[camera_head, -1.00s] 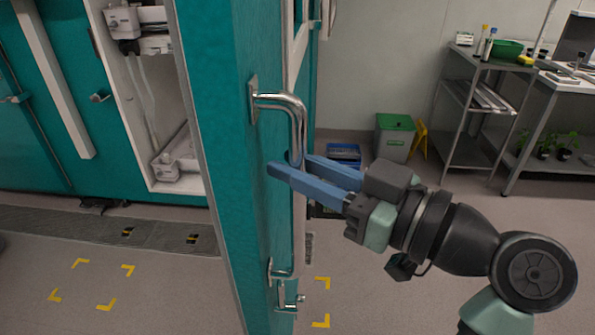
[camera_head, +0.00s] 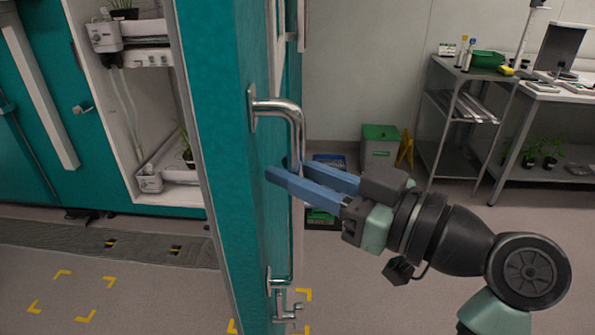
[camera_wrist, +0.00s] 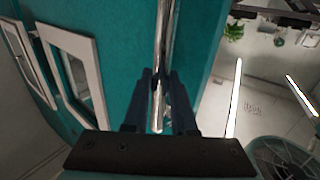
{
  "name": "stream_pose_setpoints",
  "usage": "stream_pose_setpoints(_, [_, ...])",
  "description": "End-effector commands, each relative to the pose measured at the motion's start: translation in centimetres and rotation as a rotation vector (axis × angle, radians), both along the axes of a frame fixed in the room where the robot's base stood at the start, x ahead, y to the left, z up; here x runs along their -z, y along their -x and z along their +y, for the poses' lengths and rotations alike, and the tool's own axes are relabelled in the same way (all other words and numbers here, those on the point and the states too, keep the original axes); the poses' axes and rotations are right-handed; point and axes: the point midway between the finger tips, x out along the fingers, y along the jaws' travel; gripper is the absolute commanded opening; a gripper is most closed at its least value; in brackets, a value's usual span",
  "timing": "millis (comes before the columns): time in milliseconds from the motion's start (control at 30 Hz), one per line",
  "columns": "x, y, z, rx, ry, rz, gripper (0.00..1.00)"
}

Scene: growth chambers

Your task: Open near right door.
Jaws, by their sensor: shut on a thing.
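The teal door (camera_head: 227,200) stands swung out in the middle of the head view, seen nearly edge-on. Its chrome bar handle (camera_head: 297,128) runs vertically down the right side of the door. My gripper (camera_head: 281,170) has its blue fingers around the handle's bar, below the upper bend, and is shut on it. In the wrist view the handle (camera_wrist: 162,50) passes between the two dark fingers (camera_wrist: 157,82). The chamber interior (camera_head: 150,110) shows white shelves and a plant left of the door edge.
A steel cart (camera_head: 455,115) and a bench with plants (camera_head: 560,88) stand at the right. A grey bin with a green lid (camera_head: 381,148) and a blue crate (camera_head: 329,160) are behind my gripper. Floor with yellow marks (camera_head: 62,275) is clear at lower left.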

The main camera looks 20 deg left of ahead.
Motion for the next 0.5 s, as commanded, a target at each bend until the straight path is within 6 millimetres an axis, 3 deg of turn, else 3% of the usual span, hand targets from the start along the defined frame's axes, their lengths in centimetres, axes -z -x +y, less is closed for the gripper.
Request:
stream_pose_setpoints(33, [-0.16,-0.04,0.02,0.002,-0.001,-0.003,0.0])
stream_pose_setpoints(67, [-0.16,-0.03,0.03,0.002,-0.001,-0.003,0.28])
stream_pose_setpoints(200, [-0.13,-0.02,0.03,0.001,0.0,-0.003,0.54])
stream_pose_setpoints(500, [-0.06,0.0,-0.06,0.001,-0.001,-0.001,0.55])
